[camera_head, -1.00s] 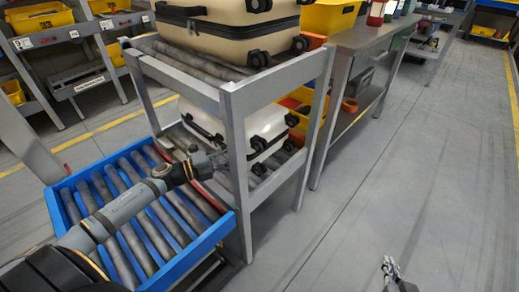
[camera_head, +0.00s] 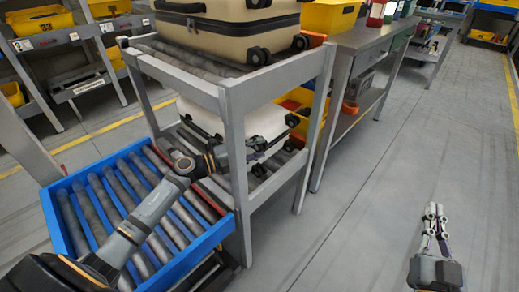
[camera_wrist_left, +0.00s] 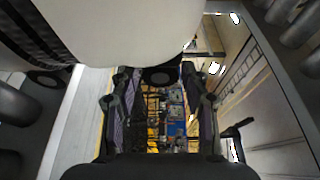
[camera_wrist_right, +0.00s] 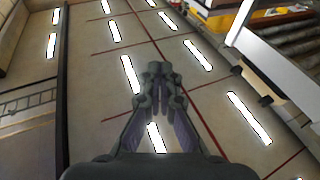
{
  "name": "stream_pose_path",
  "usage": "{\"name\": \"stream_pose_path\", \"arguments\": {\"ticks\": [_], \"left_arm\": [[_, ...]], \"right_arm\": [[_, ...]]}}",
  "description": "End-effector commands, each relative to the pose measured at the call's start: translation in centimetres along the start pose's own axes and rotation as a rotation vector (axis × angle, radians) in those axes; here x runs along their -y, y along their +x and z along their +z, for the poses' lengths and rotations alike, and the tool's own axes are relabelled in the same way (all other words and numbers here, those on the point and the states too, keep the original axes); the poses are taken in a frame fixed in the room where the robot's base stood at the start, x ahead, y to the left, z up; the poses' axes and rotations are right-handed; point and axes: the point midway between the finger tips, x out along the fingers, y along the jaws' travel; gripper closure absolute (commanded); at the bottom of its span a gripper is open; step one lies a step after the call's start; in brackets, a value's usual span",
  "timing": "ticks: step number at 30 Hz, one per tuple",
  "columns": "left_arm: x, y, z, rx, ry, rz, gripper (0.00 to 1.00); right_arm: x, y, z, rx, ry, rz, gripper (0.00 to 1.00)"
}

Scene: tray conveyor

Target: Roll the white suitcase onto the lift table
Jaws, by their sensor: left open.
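The white suitcase (camera_head: 264,120) lies flat on the lower roller shelf of a grey rack, with black wheels facing right. Its left part is partly hidden by the rack post and my left arm. The lift table (camera_head: 50,217), a blue-framed roller bed, stands at the lower shelf's near left side. My left gripper (camera_head: 252,150) is inside the rack beside the suitcase. In the left wrist view its fingers (camera_wrist_left: 160,95) are apart, with the white shell (camera_wrist_left: 110,25) and a wheel close to them; contact is unclear. My right gripper (camera_head: 434,208) is shut and empty over open floor.
A beige suitcase (camera_head: 225,35) sits on the rack's upper level. The grey rack post (camera_head: 236,180) stands close to my left arm. Yellow bins (camera_head: 300,100) and a steel workbench (camera_head: 365,38) are behind. The floor at right is clear.

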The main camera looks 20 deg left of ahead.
Motion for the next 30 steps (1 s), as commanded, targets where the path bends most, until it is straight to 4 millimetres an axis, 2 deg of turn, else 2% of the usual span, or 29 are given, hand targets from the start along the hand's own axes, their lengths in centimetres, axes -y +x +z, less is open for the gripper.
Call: {"name": "stream_pose_path", "arguments": {"ticks": [6,15,25,30], "left_arm": [[0.0,1.2,-0.1,-0.001,0.0,0.001,0.54],[0.0,1.3,0.0,-0.001,0.0,0.002,0.54],[0.0,1.3,0.0,-0.001,0.0,0.002,0.99],[0.0,1.3,0.0,-0.001,0.0,0.002,1.0]], "right_arm": [[0.0,0.2,-1.6,-0.066,-0.006,-0.001,1.0],[0.0,0.2,-1.8,-0.073,-0.006,-0.001,1.0],[0.0,0.2,-1.7,-0.072,-0.005,-0.001,1.0],[0.0,0.2,-1.7,-0.071,-0.005,-0.001,1.0]]}}
